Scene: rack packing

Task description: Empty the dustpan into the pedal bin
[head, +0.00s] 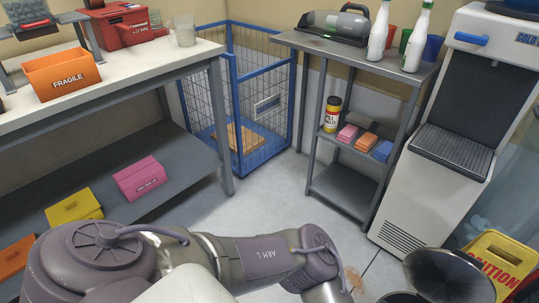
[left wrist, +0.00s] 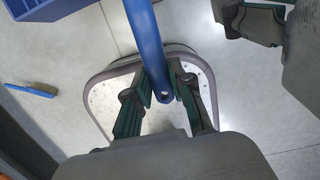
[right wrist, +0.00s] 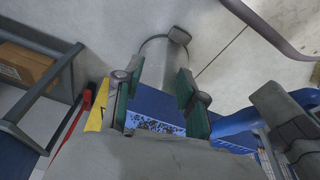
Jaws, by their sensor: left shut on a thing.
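My left gripper (left wrist: 170,90) is shut on a blue handle (left wrist: 145,35), apparently the dustpan's. The handle runs out at the top of the left wrist view. In the right wrist view the blue dustpan (right wrist: 150,103) lies beyond my right gripper (right wrist: 158,88), with dark bits across a pale strip. My right gripper has its fingers apart; I cannot tell whether they touch the pan. The pedal bin's round metal lid (head: 450,277) stands tilted up at the lower right of the head view. Most of the bin is cut off. Neither gripper shows in the head view.
A shelf rack (head: 345,190) and a blue wire cage (head: 262,155) stand behind. A brush (left wrist: 30,88) lies on the floor. The middle floor is clear.

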